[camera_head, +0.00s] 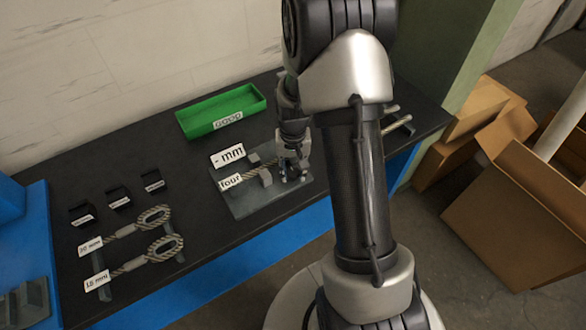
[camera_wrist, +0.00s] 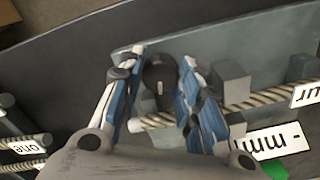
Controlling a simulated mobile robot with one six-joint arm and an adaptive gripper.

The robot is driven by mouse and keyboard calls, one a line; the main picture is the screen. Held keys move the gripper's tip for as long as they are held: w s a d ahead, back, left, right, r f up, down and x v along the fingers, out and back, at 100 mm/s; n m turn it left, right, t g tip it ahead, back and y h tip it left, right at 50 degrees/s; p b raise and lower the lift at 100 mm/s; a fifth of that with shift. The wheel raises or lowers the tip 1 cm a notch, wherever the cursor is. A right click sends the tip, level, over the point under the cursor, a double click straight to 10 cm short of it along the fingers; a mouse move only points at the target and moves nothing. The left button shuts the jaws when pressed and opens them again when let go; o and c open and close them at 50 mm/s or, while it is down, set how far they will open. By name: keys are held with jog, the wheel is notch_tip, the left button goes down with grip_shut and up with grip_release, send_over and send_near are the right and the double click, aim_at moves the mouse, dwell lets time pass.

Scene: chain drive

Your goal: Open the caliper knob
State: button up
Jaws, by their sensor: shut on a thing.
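The caliper knob (camera_wrist: 160,72) is dark and round with a pale mark, seen in the wrist view between my fingers. My gripper (camera_wrist: 164,60) has its two blue-padded fingers on either side of the knob and is shut on it. In the head view my gripper (camera_head: 292,172) is over the right end of the grey caliper plate (camera_head: 243,207); the knob is hidden there. A rope piece (camera_wrist: 240,105) lies across the plate through grey blocks and passes below the knob in the wrist view. The "- mm" sign (camera_head: 227,155) and "four" tag (camera_head: 230,181) are beside it.
A green tray (camera_head: 221,109) stands behind on the dark bench. Looped ropes (camera_head: 152,216) on stands and small black bins (camera_head: 118,198) are at left. More rods (camera_head: 396,122) lie right of my arm. Cardboard boxes (camera_head: 515,195) stand on the floor at right.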

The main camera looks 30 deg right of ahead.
aim_at(293, 172)
jog(key=c, duration=0.4)
jog(key=shift+n, duration=1.5)
jog(key=shift+c, duration=0.2)
jog(key=o, duration=1)
jog(key=shift+o, duration=0.2)
jog(key=shift+r, duration=0.1)
notch_tip(293, 172, up, 12)
